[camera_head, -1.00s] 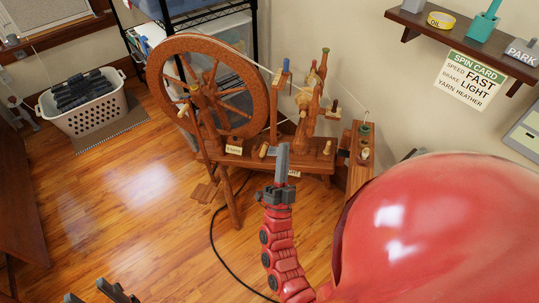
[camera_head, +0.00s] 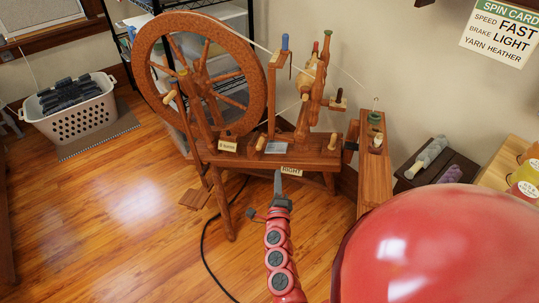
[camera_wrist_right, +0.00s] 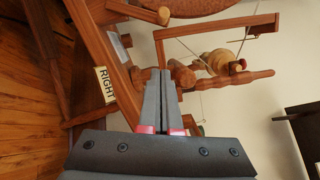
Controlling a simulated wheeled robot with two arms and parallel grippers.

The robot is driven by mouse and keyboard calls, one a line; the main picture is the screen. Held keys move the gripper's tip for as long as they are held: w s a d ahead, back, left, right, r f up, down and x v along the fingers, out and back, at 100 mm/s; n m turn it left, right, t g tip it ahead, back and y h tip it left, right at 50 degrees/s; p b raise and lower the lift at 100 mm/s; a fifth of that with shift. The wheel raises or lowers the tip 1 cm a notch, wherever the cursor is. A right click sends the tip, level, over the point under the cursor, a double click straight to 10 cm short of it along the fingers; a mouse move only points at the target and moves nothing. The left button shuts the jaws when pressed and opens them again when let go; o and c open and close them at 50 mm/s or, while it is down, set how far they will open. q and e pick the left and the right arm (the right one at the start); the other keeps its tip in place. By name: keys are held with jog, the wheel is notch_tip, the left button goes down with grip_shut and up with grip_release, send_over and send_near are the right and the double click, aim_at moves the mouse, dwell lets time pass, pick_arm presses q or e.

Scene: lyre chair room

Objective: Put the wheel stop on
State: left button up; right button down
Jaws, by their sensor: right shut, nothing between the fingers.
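The spinning wheel's large brown wheel (camera_head: 161,30) stands upright on a wooden bench (camera_head: 232,157). Light wooden pegs stick out of the bench top, one on the left (camera_head: 262,143) and one on the right (camera_head: 333,142). I cannot tell which part is the wheel stop. My right gripper (camera_head: 278,176) is shut and empty, in front of the bench's front edge, just left of the RIGHT label (camera_head: 291,170). In the right wrist view my fingers (camera_wrist_right: 161,78) are together and point toward the bench and the upright turned posts; the RIGHT label (camera_wrist_right: 106,85) is left of them.
A long wooden box (camera_head: 375,185) with spools stands right of the bench. Dark trays with fibre rolls (camera_head: 427,157) lie farther right. A white basket (camera_head: 80,121) stands on a mat at far left. A black cable (camera_head: 204,245) runs over the floor. Open floor lies at left.

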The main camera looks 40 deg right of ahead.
jog(key=w+d+r+b, duration=0.1)
jog(key=w+d, duration=0.2)
jog(key=w, duration=0.7)
jog(key=shift+w+d+r, duration=0.15)
jog(key=shift+w+r, duration=0.15)
jog(key=shift+w, duration=0.1)
